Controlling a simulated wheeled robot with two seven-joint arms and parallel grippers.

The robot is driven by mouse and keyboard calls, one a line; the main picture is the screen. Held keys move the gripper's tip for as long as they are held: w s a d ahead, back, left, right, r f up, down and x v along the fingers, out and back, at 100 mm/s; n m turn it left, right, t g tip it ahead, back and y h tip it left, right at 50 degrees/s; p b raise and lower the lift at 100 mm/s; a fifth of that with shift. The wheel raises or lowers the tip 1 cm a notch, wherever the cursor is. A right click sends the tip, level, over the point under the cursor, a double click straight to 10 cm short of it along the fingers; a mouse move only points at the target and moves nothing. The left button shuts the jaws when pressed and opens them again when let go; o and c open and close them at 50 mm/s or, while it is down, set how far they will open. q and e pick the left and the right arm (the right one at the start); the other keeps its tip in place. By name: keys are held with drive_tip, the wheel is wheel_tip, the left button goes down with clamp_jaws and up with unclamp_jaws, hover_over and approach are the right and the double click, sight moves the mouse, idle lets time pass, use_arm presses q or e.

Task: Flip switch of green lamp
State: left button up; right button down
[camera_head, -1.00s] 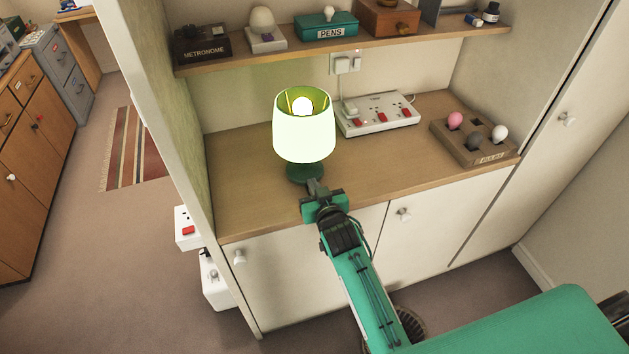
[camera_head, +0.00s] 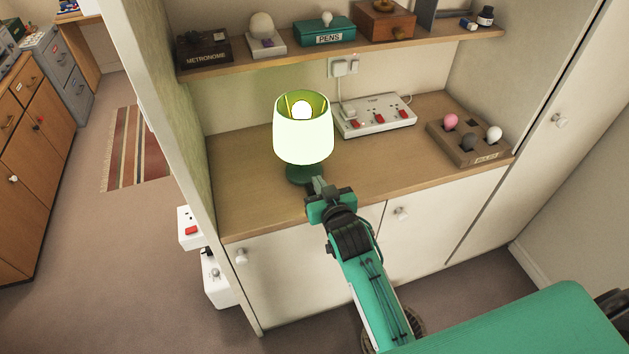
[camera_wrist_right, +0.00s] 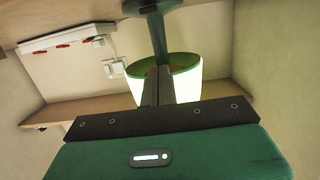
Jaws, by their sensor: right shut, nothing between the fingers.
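The green lamp (camera_head: 303,137) stands upright on the wooden counter, its shade glowing and a lit bulb showing inside. Its green base (camera_head: 302,174) is partly hidden behind my right gripper (camera_head: 317,184). My right gripper is shut and empty, its fingertips at the front of the base; I cannot tell whether they touch it. In the right wrist view the shut fingers (camera_wrist_right: 157,86) point at the lamp's stem (camera_wrist_right: 159,38), with the glowing shade (camera_wrist_right: 190,84) beyond. The lamp's switch is not visible. My left gripper is out of view.
On the counter (camera_head: 250,205), a white power strip (camera_head: 375,116) with red switches lies behind the lamp, and a wooden bulb holder (camera_head: 468,150) stands at right. A shelf (camera_head: 290,58) above carries a metronome box (camera_head: 203,50) and a pens box (camera_head: 323,33). The counter's left front is clear.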

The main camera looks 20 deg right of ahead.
drive_tip(key=shift+s+r+b, duration=0.1)
drive_tip(key=shift+s+r, duration=0.2)
drive_tip(key=shift+s, duration=0.4)
drive_tip(key=shift+s+r+b, duration=0.15)
drive_tip(key=shift+s+r, duration=0.15)
drive_tip(key=shift+s, duration=0.4)
drive_tip(key=shift+s+r+b, duration=0.1)
drive_tip(key=shift+s+r, duration=0.2)
drive_tip(key=shift+s, duration=0.4)
